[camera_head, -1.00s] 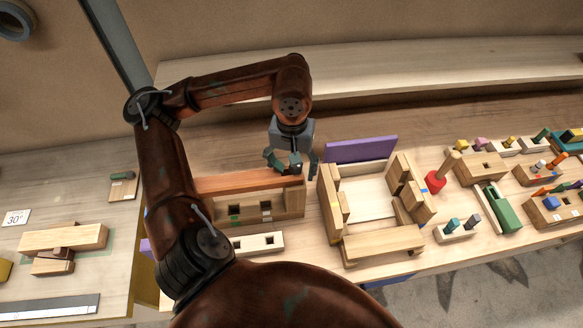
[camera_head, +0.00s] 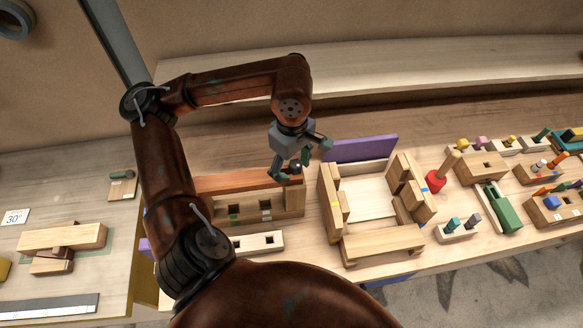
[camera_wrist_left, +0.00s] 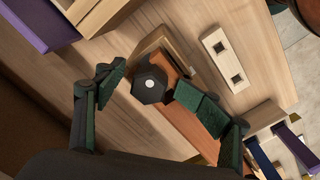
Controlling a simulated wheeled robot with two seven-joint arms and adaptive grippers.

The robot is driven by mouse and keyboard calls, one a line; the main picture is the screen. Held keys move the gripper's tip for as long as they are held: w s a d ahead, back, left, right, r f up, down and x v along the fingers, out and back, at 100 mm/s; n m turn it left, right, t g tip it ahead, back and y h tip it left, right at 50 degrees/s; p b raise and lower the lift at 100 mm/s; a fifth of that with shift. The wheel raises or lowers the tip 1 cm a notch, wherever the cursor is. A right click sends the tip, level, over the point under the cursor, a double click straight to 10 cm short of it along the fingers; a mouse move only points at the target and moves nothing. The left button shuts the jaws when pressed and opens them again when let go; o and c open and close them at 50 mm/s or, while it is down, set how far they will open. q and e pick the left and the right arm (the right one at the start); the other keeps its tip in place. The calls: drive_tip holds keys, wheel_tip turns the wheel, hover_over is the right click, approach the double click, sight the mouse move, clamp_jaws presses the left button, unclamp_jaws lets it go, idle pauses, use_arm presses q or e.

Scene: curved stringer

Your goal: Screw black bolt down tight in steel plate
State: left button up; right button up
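The black bolt (camera_wrist_left: 150,83) shows its hex head, with a pale spot on top, in the left wrist view. It stands at the end of the orange-brown wooden piece. In the head view the bolt (camera_head: 297,165) is a small dark spot beside the fingers. My left gripper (camera_wrist_left: 153,92) is open, its green-padded fingers on either side of the head. The right-hand pad is close to the head; I cannot tell if it touches. The left-hand finger is clearly apart. The left gripper (camera_head: 290,169) is also seen from above. I cannot make out the steel plate. My right gripper is not in view.
A wooden frame (camera_head: 383,245) with a purple board (camera_head: 360,149) stands just right of the gripper. A pale block with square holes (camera_head: 255,243) lies in front. Several small blocks and pegs fill the right of the table. A long shelf board (camera_head: 400,70) runs behind.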

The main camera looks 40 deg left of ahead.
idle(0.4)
use_arm(q)
drive_tip(key=shift+r+p, duration=0.35)
drive_tip(key=shift+r, duration=0.3)
drive_tip(key=shift+c, duration=0.4)
drive_tip(key=c, duration=0.8)
drive_tip(key=o, duration=1.2)
